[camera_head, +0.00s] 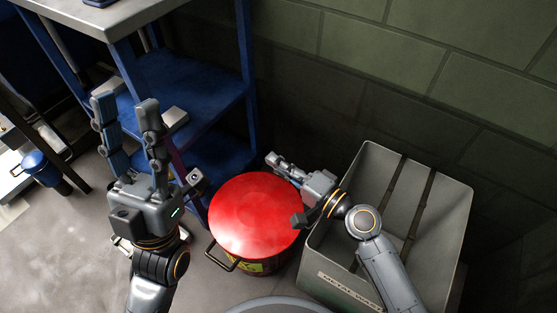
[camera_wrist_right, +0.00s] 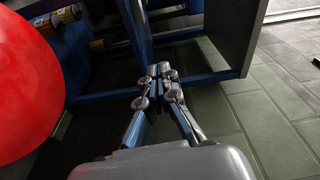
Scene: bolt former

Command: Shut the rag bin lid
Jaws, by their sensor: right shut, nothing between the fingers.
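The rag bin is a round red can; its red lid (camera_head: 254,215) lies over the top and looks flat and down in the head view. In the right wrist view the red lid (camera_wrist_right: 25,85) fills the left edge. My right gripper (camera_head: 272,158) is at the lid's far right edge, fingers together and empty; its closed fingertips (camera_wrist_right: 160,70) also show in the wrist view, beside the lid. I cannot tell whether it touches the lid. My left gripper (camera_head: 125,103) is raised to the left of the bin, fingers apart and empty.
A grey scrap bin (camera_head: 455,215) stands right of the rag bin, under my right arm. A blue shelf bench (camera_head: 200,90) stands behind to the left. A green block wall (camera_head: 400,50) closes the back. Open floor (camera_head: 60,240) lies at the left.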

